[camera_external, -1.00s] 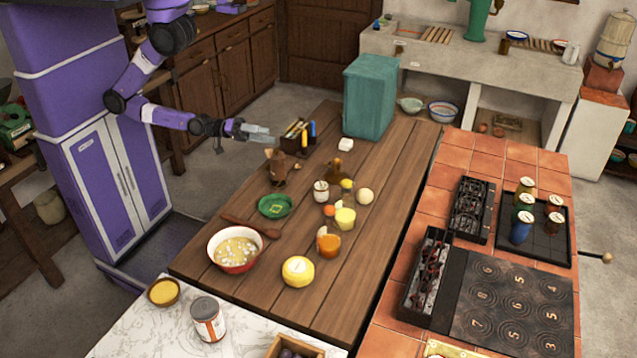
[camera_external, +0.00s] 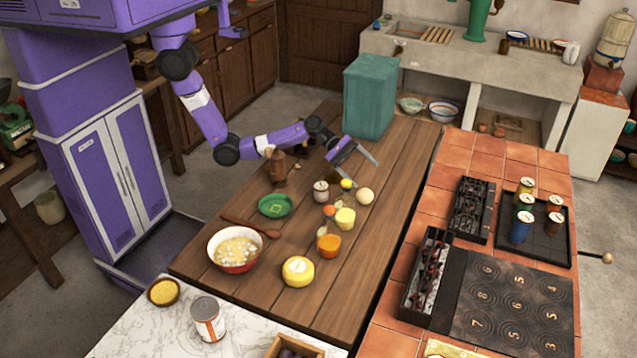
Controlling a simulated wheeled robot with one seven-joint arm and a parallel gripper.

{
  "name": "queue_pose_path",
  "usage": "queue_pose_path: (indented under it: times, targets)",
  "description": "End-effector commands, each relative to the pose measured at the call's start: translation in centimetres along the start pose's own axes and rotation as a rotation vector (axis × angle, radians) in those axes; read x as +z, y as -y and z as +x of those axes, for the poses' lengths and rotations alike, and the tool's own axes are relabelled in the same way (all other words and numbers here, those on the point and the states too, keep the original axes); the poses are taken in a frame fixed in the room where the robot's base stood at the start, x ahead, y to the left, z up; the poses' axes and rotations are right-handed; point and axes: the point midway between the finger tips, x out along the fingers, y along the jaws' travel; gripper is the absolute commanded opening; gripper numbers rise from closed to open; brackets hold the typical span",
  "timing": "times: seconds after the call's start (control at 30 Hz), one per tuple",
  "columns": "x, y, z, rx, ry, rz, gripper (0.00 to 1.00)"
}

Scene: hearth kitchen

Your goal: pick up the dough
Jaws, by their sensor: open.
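A pale cream ball, which looks like the dough (camera_external: 365,196), sits on the wooden table (camera_external: 362,240), just right of a small yellow round thing (camera_external: 346,184). My gripper (camera_external: 361,171) is above the table, a little behind and above the pale ball in the picture. Its fingers are spread apart and nothing shows between them. The fingers do not appear to touch the ball. The ball is in full view.
A white-lidded jar (camera_external: 321,192), an orange jar (camera_external: 329,244), a yellow cheese-like round (camera_external: 297,271), a green dish (camera_external: 276,205) and a red-rimmed bowl (camera_external: 235,250) stand nearby. A teal box (camera_external: 369,98) rises behind my gripper. The table right of the ball is clear.

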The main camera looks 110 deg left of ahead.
Motion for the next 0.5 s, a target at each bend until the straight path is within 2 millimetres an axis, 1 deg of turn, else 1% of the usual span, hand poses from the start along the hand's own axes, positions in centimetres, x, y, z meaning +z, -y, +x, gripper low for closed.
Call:
queue_pose_path:
  times: [0.03, 0.17, 0.33, 0.5]
  targets:
    - [-0.8, -0.5, 0.9, -0.049, 0.021, -0.041, 0.81]
    - [-0.8, -1.5, 1.7, -0.212, 0.079, -0.169, 0.81]
    - [0.2, -2.6, 1.0, -0.418, 0.133, -0.302, 0.81]
    - [-0.4, -2.0, 0.1, -0.572, 0.114, -0.406, 0.81]
